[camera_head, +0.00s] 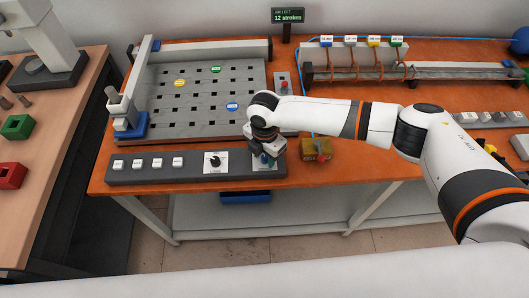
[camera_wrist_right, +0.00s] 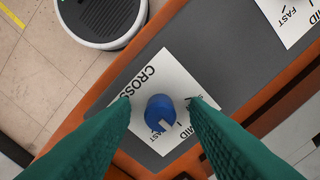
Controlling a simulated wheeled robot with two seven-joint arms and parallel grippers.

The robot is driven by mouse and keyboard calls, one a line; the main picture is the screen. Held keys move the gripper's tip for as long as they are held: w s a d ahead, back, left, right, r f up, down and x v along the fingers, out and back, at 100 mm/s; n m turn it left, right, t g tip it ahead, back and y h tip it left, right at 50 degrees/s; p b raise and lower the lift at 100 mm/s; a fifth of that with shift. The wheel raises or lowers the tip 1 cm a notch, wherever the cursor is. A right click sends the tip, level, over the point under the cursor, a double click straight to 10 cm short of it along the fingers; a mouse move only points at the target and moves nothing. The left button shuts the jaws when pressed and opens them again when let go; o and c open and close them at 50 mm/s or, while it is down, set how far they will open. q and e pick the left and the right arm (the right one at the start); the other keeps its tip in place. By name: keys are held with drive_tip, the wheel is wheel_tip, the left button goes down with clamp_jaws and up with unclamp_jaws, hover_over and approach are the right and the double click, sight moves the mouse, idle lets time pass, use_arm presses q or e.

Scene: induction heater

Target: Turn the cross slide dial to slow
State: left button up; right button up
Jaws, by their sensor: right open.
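The cross slide dial (camera_wrist_right: 160,110) is a blue knob with a white mark, on a white label plate (camera_wrist_right: 172,68) reading CROSS, FAST and MID. Further lettering is partly hidden by the right finger. The white mark is on the knob's lower side, towards FAST and MID; I cannot tell its exact setting. My right gripper (camera_wrist_right: 160,112) points down over the dial, its green fingers open on either side, with gaps between them and the knob. In the head view the right gripper (camera_head: 266,155) is at the right end of the grey control panel (camera_head: 140,179). My left gripper is not in view.
A black dial (camera_head: 215,160) on a similar label and several white buttons (camera_head: 148,164) are on the same panel. A slotted grey plate (camera_head: 190,90) lies behind it.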

clamp_jaws()
drive_tip(key=shift+n, duration=0.4)
drive_tip(key=n, duration=0.5)
drive_tip(key=n+b, duration=0.1)
drive_tip(key=n, duration=0.5)
idle(0.6)
unclamp_jaws()
